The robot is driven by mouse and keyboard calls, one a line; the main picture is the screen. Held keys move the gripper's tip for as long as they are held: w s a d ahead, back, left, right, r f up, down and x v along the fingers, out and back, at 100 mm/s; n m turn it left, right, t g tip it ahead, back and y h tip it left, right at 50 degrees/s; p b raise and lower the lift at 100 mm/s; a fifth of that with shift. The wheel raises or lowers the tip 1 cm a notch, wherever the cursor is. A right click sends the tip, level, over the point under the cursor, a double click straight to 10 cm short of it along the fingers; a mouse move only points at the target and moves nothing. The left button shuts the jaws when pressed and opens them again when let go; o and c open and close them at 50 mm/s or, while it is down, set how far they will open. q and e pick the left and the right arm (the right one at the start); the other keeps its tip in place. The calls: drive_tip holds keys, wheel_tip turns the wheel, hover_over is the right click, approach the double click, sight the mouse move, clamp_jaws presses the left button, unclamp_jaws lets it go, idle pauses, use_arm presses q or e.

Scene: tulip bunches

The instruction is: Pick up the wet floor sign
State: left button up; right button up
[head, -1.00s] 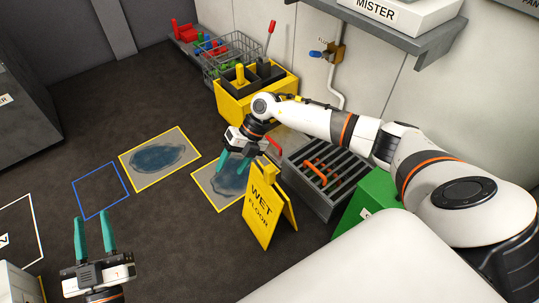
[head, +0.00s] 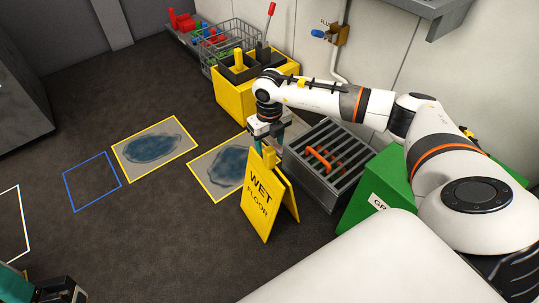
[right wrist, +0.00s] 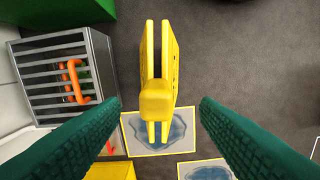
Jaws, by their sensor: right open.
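The yellow wet floor sign (head: 263,203) stands upright and spread on the dark floor in the head view. Its top handle (right wrist: 156,99) shows in the right wrist view between the two green fingers. My right gripper (head: 270,142) is open above the sign's top. In the right wrist view its fingers (right wrist: 158,108) lie on either side of the handle, with gaps on both sides. My left gripper is only partly in view at the bottom left of the head view, and its fingertips are largely cut off.
A grey grated box (head: 327,163) with an orange handle stands right of the sign, beside a green box (head: 378,190). A yellow bucket (head: 282,92) is behind. Two yellow-framed puddle mats (head: 183,136) and a blue floor square (head: 92,182) lie left.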

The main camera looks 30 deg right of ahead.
sight(269, 149)
drive_tip(key=shift+f, duration=0.5)
drive_tip(key=f+b, duration=0.2)
drive_tip(key=f, duration=0.1)
drive_tip(key=f+b, duration=0.1)
drive_tip(key=shift+w+d+f, duration=0.2)
drive_tip(key=shift+w+f, duration=0.1)
drive_tip(key=shift+w, duration=0.05)
drive_tip(key=shift+r, duration=0.1)
drive_tip(key=shift+c, duration=0.4)
clamp_jaws()
